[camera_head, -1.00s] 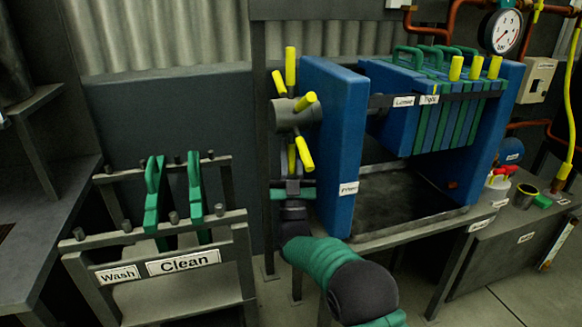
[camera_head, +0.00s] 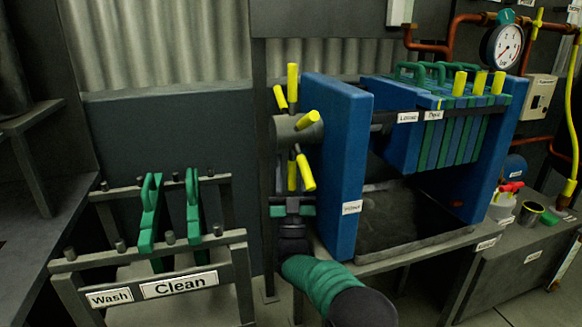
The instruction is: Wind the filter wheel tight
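The filter wheel is a grey hub (camera_head: 291,128) with several yellow handles (camera_head: 305,173) around it, on the left face of the press's blue end plate (camera_head: 342,150). The plate pack (camera_head: 450,130) of blue and green plates stands to the right, under labels that seem to read Loose and Tight. My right gripper (camera_head: 292,195) points up from below at the wheel's lower handles. Its fingers are small and dark and partly lost against the handles, so I cannot tell whether they grip one. My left gripper is out of view.
A rack (camera_head: 225,238) labelled Wash and Clean, with two green plates (camera_head: 150,215), stands at lower left. A dark tray (camera_head: 410,225) lies under the press. A pressure gauge (camera_head: 502,46) and copper pipes are at upper right. A bottle and cup (camera_head: 530,213) stand on the right bench.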

